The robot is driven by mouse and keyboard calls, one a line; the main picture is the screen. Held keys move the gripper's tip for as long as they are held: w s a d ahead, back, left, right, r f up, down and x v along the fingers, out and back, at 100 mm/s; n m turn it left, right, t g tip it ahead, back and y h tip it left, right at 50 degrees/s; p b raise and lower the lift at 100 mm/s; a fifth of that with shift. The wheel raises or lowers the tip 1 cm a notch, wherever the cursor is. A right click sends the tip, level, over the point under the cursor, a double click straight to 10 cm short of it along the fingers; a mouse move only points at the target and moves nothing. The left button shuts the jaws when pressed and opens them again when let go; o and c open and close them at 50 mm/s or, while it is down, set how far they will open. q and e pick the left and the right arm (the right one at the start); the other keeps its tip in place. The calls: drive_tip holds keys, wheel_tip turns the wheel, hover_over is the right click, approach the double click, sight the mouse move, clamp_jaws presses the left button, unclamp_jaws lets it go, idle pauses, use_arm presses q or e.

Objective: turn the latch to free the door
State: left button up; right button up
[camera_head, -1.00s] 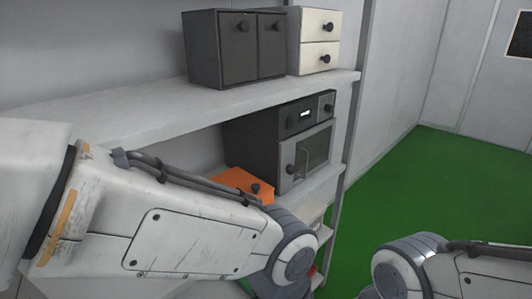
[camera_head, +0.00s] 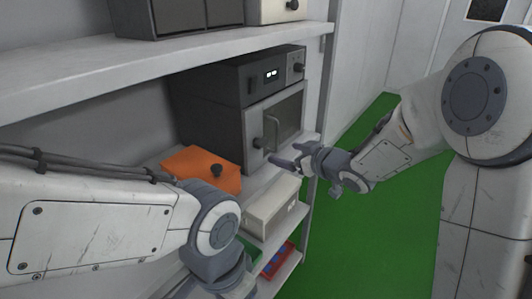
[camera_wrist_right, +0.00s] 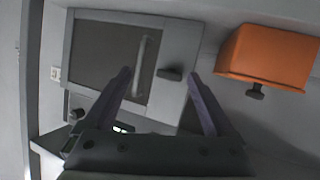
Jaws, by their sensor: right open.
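The grey oven-like cabinet (camera_head: 245,105) stands on the middle shelf, its windowed door (camera_head: 288,118) shut. The dark latch (camera_head: 258,143) sits on the door's frame beside the long curved handle (camera_head: 274,132). In the right wrist view, turned upside down, the latch (camera_wrist_right: 170,74) lies crosswise and the handle (camera_wrist_right: 143,66) upright. My right gripper (camera_head: 282,156) is open and empty in front of the door. In its wrist view the fingers (camera_wrist_right: 160,75) appear on either side of the latch and handle; contact cannot be told. My left gripper is out of view below the head picture.
An orange box (camera_head: 203,167) with a dark knob sits left of the cabinet. A pale box (camera_head: 271,207) is on the shelf below, and a red bin (camera_head: 277,261) lower still. The upper shelf (camera_head: 150,62) overhangs the cabinet. Green floor (camera_head: 335,240) is free at right.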

sight(265, 145)
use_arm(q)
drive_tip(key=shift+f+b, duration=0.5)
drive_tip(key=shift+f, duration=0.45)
use_arm(e)
drive_tip(key=w+a+y, duration=0.1)
drive_tip(key=a+y, duration=0.1)
drive_tip(key=w+a+n+y, duration=0.1)
drive_tip(key=w+y, duration=0.1)
drive_tip(key=w+a+n+y, duration=0.1)
drive_tip(key=w+a+y, duration=0.1)
drive_tip(key=shift+a+f+g+y, duration=0.35)
drive_tip(key=shift+g+y, duration=0.05)
